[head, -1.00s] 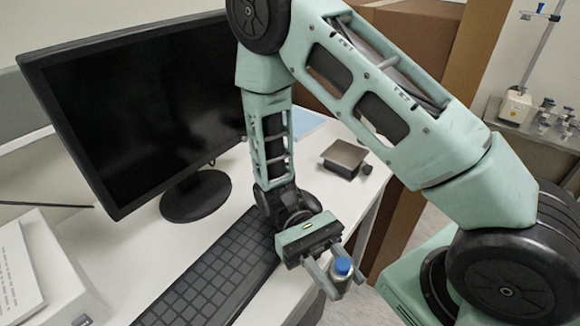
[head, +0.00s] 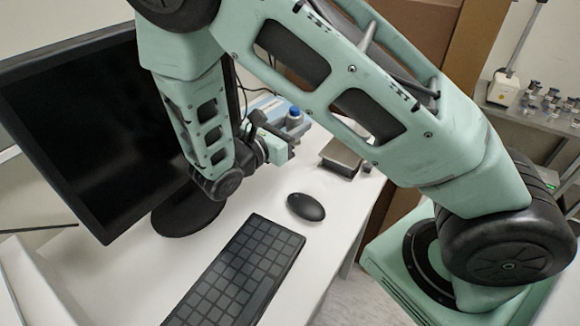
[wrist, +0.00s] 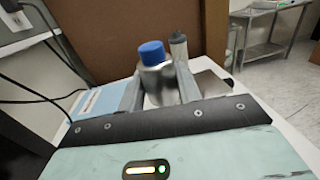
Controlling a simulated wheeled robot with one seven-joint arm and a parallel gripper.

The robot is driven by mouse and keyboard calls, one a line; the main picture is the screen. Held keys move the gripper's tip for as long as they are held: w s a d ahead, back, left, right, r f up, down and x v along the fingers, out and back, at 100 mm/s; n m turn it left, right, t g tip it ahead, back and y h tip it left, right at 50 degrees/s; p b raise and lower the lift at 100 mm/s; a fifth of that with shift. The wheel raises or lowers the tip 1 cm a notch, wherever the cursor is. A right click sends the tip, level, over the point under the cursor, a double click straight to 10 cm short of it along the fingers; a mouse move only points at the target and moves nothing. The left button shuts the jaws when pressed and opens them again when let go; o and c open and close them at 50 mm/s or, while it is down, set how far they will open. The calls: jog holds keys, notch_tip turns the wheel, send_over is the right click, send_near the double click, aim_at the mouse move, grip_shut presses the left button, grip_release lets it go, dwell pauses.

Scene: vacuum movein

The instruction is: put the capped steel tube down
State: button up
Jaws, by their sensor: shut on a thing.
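The capped steel tube (wrist: 157,84) has a blue cap and a short steel body. It is upright between the two fingers of my gripper (wrist: 160,92) in the wrist view. In the head view its blue cap (head: 295,113) shows just above my gripper (head: 288,134), over the back part of the white desk (head: 325,240). My gripper is shut on the tube. The tube's base is hidden, so I cannot tell whether it touches the desk.
A scale with a steel plate (head: 342,154) stands right of my gripper. A dark mouse (head: 306,206) and a keyboard (head: 240,270) lie nearer, and a monitor (head: 90,130) stands left. A light blue item (wrist: 92,101) and a grey-topped cylinder (wrist: 178,46) are close to the tube.

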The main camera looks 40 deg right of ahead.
notch_tip(320, 180, down, 10)
jog(key=shift+r+p, duration=0.25)
jog(key=shift+p, duration=0.6)
jog(key=shift+f, duration=0.2)
jog(key=o, duration=1.1)
jog(key=shift+o, duration=0.2)
jog(key=shift+r, duration=0.15)
jog(key=b+v, duration=0.4)
jog(key=v, duration=0.7)
jog(key=shift+s+a, duration=0.15)
jog(key=shift+a, duration=0.35)
